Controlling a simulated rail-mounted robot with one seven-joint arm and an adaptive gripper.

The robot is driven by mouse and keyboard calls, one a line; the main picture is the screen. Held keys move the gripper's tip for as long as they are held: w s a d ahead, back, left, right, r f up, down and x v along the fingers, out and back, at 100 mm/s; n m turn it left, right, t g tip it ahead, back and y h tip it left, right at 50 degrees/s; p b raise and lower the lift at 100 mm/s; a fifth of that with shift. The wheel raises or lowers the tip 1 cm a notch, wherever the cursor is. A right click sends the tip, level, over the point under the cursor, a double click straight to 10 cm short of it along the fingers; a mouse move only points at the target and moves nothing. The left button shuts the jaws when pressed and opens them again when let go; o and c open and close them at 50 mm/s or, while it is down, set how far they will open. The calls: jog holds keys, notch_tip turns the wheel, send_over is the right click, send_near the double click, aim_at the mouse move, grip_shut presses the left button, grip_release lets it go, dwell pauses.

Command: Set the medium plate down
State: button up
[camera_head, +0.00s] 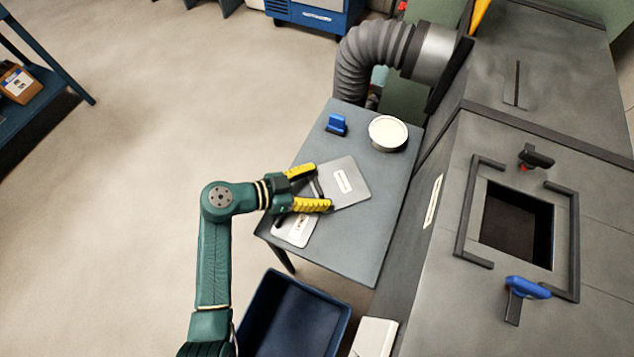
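My gripper (321,188) has two yellow fingers spread wide apart above the grey table. A grey plate with a white label (345,181), which looks like the medium one, lies flat at or just above the table's middle. A dark bar, seemingly its handle, shows between the fingers at the plate's left edge. I cannot tell whether the fingers touch it. A smaller, lighter labelled plate (297,232) lies at the table's front left, partly under the lower finger.
The table (362,240) also bears a round white-topped tin (388,132) and a blue block-like item (337,125). A duct box with a square opening (517,224) stands right, with a blue-handled clamp (527,288). A dark blue bin (295,315) sits below. The table's front right is bare.

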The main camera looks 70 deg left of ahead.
jog(key=shift+r, duration=0.1)
dwell(0.3)
jog(key=shift+s+r, duration=0.2)
jog(key=p+v, duration=0.4)
jog(key=v, duration=0.7)
jog(key=shift+s+r, duration=0.1)
jog(key=shift+s, duration=0.15)
